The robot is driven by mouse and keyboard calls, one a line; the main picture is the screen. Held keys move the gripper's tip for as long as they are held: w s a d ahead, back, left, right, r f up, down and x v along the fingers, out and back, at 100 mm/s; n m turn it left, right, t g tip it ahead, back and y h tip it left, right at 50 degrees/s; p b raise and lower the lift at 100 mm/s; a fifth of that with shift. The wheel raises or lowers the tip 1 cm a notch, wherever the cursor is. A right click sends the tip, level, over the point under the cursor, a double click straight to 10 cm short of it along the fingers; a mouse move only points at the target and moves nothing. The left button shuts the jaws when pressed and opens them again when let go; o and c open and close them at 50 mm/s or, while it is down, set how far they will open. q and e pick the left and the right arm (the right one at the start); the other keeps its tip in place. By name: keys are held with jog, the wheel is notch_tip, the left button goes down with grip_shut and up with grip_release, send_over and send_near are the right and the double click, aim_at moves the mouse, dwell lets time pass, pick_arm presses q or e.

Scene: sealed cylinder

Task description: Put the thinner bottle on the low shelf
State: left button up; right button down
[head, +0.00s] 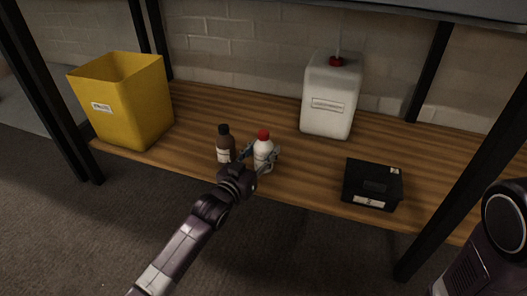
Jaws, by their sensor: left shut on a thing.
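A white bottle with a red cap (263,150) is upright at the front of the low wooden shelf (300,183). My left gripper (261,155) is shut on it, with a finger on either side of its body. Whether its base touches the shelf is hard to tell. A brown bottle with a black cap and pale label (224,143) stands upright just left of it. The gripper partly hides the lower part of the brown bottle. The two bottles look close in width. My right gripper is out of view; only part of my right arm shows at lower right.
A yellow open bin (132,110) stands at the shelf's left end. A white canister with a red cap (328,104) stands at the back. A black box (371,186) sits at the front right. Dark posts frame the shelf, and a surface overhangs above. Bare shelf lies behind the bottles.

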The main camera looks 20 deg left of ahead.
pick_arm(q)
jog(key=o, duration=1.4)
jog(key=shift+c, duration=0.2)
jog(key=shift+r, duration=0.1)
jog(key=shift+s+p, duration=0.3)
jog(key=p+v, duration=0.6)
jog(key=v, duration=0.5)
jog(key=shift+s, duration=0.2)
